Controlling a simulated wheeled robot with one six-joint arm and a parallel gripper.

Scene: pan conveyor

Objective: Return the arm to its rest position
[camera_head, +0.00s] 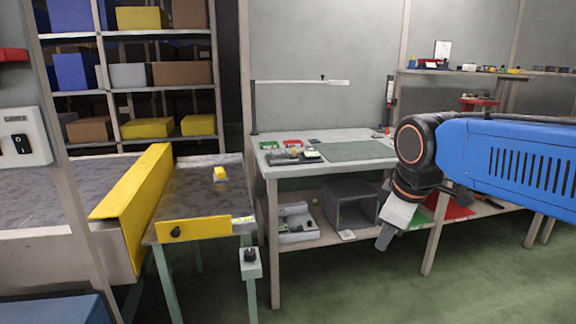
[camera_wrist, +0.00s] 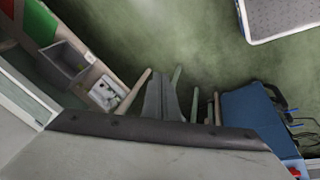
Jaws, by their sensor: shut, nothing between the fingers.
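My gripper (camera_head: 384,237) hangs at the end of my blue arm on the right side of the head view, pointing down in front of the workbench. It is shut and nothing shows between its fingers. In the wrist view a large grey surface fills the bottom of the picture, and the fingertips (camera_wrist: 168,98) stand out beyond its edge over the green floor. The gripper appears clear of the bench and touches nothing that I can see.
A workbench (camera_head: 345,152) with a lower shelf stands behind the gripper. Shelves with boxes (camera_head: 185,73) stand behind. The green floor (camera_head: 480,285) below the arm is clear.

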